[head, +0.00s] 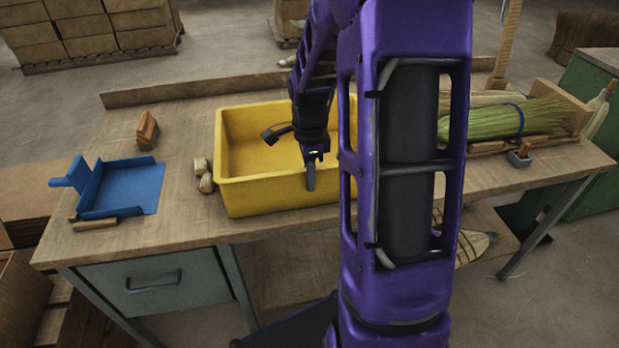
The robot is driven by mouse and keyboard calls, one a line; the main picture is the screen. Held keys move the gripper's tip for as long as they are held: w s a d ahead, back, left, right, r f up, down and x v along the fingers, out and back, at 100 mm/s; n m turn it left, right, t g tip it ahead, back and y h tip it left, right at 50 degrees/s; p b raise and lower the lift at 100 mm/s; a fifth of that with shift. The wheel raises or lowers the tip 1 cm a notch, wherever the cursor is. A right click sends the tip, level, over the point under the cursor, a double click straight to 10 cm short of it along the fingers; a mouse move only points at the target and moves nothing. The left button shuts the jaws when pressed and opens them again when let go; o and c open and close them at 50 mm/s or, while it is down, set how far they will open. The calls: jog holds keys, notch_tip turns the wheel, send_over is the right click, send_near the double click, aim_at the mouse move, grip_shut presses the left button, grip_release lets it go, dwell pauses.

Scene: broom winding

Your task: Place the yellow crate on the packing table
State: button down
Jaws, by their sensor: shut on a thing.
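The yellow crate (238,152) is on or just above the wooden packing table (190,115), near its front edge left of the middle. I cannot tell whether its base touches the tabletop. It looks level, and its inside looks empty where I can see it. My gripper (311,178) is at the crate's front wall, with one finger outside the wall, and is shut on that wall. My purple arm hides the crate's right end and part of the table behind it.
A blue dustpan (128,188), a wooden brush (147,130) and small rolls (203,176) lie left of the crate. Green broom fibres (510,120) lie at the right. A low ledge (200,88) runs along the back.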

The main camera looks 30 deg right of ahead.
jog(key=c, duration=1)
grip_release()
jog(key=shift+f, duration=0.1)
jog(key=shift+o, duration=0.2)
notch_tip(320, 180, up, 12)
jog(key=shift+r+p, duration=0.2)
jog(key=shift+p, duration=0.8)
